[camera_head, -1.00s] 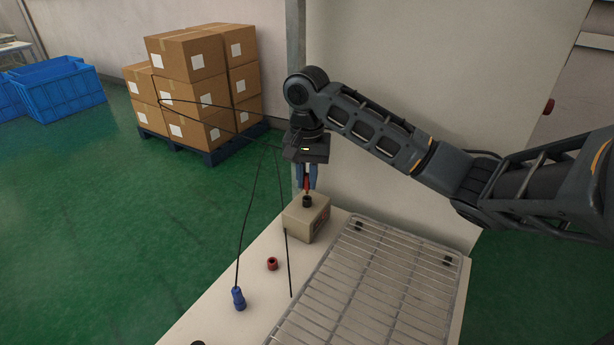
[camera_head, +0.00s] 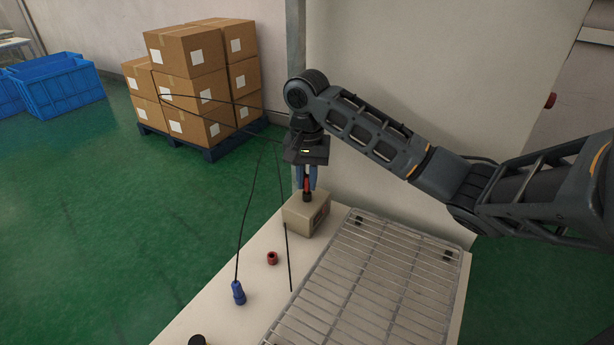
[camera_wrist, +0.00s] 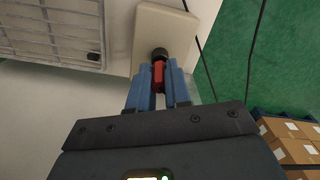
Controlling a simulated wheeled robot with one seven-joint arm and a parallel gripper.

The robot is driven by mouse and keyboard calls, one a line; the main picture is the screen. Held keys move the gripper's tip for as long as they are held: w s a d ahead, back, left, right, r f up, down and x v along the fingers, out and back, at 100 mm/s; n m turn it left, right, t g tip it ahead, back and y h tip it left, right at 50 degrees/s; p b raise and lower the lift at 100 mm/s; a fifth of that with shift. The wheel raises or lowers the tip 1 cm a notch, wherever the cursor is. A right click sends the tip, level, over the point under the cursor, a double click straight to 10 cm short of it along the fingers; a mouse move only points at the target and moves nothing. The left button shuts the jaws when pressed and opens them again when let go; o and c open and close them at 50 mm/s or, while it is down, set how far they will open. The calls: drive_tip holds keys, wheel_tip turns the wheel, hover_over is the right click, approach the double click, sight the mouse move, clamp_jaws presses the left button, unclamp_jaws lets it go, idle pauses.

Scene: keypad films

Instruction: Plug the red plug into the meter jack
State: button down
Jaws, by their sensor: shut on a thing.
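The red plug (camera_head: 307,183) is upright between the blue fingers of my gripper (camera_head: 307,188), which is shut on it. The meter is a beige box (camera_head: 298,219) at the far end of the white bench. The black jack (camera_head: 307,196) on its top is directly under the plug. In the wrist view the red plug (camera_wrist: 158,76) lines up with the round black jack (camera_wrist: 159,54) and appears to meet it. How deep its tip sits is hidden. My gripper also shows in the wrist view (camera_wrist: 158,82).
A wire rack (camera_head: 360,285) covers the bench's right side. Thin black cables hang left of the meter. Cartons (camera_head: 195,75) stand on a pallet behind.

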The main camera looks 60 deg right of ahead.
sight(307, 176)
drive_tip(key=shift+f, duration=0.5)
drive_tip(key=c, duration=1)
unclamp_jaws()
wheel_tip(307, 176, up, 8)
drive_tip(key=shift+f+p, duration=0.1)
drive_tip(key=shift+p, duration=0.3)
drive_tip(key=shift+s, duration=0.1)
